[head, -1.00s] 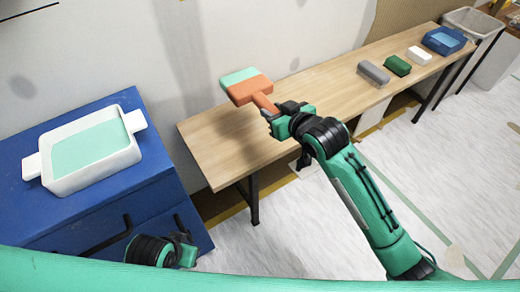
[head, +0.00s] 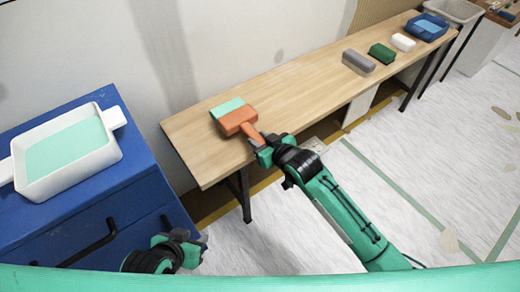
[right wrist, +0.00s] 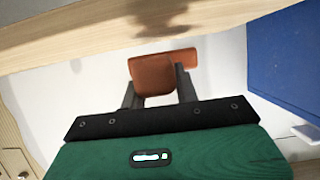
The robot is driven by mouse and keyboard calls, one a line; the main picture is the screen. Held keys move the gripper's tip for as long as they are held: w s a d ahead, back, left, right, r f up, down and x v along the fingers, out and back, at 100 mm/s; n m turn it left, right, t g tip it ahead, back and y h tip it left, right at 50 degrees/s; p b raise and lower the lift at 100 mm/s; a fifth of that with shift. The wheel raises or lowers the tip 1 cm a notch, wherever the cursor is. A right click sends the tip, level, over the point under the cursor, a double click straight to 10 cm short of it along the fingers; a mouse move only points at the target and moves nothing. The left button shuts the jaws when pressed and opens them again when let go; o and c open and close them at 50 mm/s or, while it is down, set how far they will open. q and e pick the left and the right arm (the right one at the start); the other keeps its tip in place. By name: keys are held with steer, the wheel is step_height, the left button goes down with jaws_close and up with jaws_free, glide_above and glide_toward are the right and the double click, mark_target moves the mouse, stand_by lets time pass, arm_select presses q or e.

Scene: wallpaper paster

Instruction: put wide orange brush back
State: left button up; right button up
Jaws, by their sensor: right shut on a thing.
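The wide orange brush (head: 238,121) has an orange body and handle and a mint-green bristle end. My right gripper (head: 257,141) is shut on its handle, with the head out over the left part of the wooden table (head: 290,88). I cannot tell from the head view whether the brush touches the tabletop. In the right wrist view the orange brush (right wrist: 160,75) sits between the two fingers of my right gripper (right wrist: 158,95). My left gripper (head: 190,245) is low beside the blue cabinet, empty; its finger gap is unclear.
A white tray with mint-green paste (head: 68,148) stands on the blue cabinet (head: 140,190) at left. Along the table's far end are a grey block (head: 358,62), a green block (head: 382,53), a white block (head: 403,42) and a blue tray (head: 427,28). The table's middle is clear.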

step_height(320, 180, down, 3)
steer(key=shift+f, duration=0.4)
steer(key=o, duration=1.1)
